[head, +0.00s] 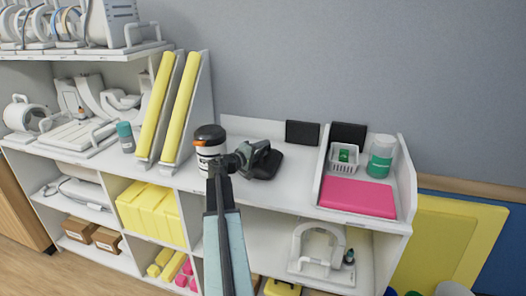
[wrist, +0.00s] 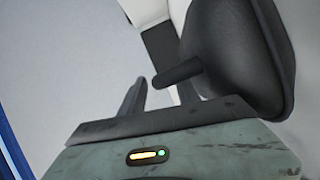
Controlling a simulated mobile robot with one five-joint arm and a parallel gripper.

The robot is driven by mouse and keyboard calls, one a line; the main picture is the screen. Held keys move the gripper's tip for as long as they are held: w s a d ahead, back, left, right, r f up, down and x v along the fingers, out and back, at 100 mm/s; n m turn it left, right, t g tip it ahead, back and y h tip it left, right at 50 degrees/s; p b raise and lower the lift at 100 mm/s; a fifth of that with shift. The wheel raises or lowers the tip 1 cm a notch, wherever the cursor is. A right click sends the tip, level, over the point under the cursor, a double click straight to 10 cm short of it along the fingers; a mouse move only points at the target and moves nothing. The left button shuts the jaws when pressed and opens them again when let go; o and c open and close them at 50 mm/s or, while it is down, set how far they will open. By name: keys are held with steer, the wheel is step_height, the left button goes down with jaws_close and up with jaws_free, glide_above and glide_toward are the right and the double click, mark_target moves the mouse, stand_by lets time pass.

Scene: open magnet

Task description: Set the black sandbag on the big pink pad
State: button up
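The black sandbag (head: 271,167), a dark rounded shape, lies on the white shelf top, partly covered by my gripper. In the wrist view the large dark rounded shape at the right (wrist: 245,55) looks like the same bag. My gripper (head: 256,153) is right at the bag in the head view. In the wrist view its dark fingers (wrist: 160,92) stand apart, with the bag's main body to their right. I cannot tell whether they touch it. The big pink pad (head: 357,198) lies flat in the white-walled bay at the right, its top clear.
A white jar with a black lid (head: 209,146) stands just left of my gripper. A white basket (head: 344,160) and a green-labelled bottle (head: 381,157) stand behind the pad. Two black blocks (head: 302,133) lean at the back. A low white wall (head: 322,172) borders the pad's bay.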

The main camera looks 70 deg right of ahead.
steer(key=p+v, duration=0.1)
steer(key=v, duration=1.1)
steer(key=shift+w, duration=0.1)
